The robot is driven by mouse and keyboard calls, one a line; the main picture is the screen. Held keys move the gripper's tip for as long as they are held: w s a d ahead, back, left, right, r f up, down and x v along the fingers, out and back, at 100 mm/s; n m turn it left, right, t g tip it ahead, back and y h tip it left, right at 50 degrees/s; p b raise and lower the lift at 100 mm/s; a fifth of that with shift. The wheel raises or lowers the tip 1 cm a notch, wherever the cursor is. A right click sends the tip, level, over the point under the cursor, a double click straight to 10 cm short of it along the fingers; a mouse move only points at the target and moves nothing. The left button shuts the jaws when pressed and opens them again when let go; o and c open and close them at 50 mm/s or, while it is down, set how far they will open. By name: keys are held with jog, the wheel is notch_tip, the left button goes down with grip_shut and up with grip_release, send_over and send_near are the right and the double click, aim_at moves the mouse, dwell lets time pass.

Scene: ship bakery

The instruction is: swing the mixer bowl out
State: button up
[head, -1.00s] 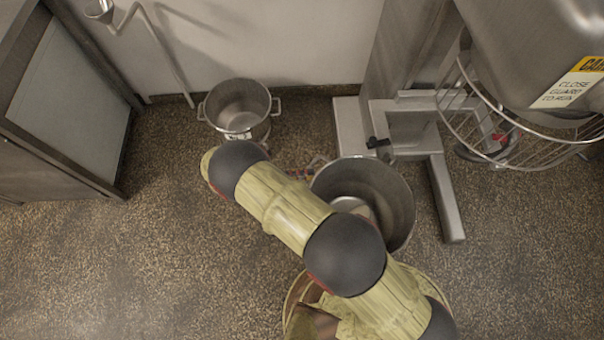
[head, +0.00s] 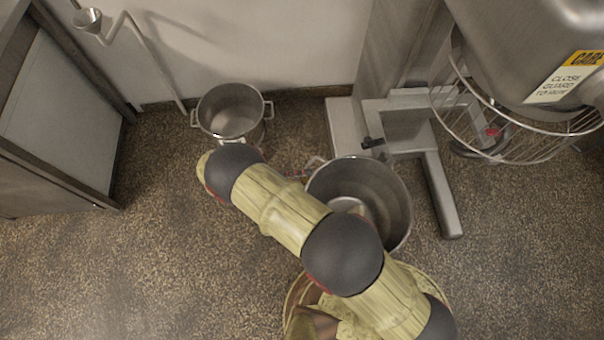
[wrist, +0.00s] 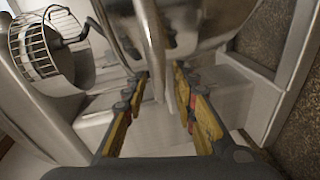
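The mixer bowl (head: 392,200) is a deep grey metal bowl in the head view. It stands out to the left of the mixer's wire guard (head: 517,157), not under it, beside the mixer's base frame. My gripper (head: 305,168) is at the bowl's upper left edge in the head view, mostly hidden by my arm. In the wrist view my gripper (wrist: 160,80) has its two yellow-and-black fingers apart, with a shiny upright metal bar (wrist: 157,45) between them. Gaps show beside the bar, and firm contact is not visible. A curved metal surface fills the top behind it.
A two-handled metal pot (head: 231,108) stands near the wall at left. A cabinet (head: 60,120) is at far left. The mixer's foot (head: 446,200) reaches forward on the right. A wire cage (wrist: 42,48) shows in the wrist view. Speckled floor (head: 150,270) is clear at lower left.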

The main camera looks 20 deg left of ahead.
jog(key=v, duration=1.2)
jog(key=shift+w+r, duration=0.1)
dwell(0.4)
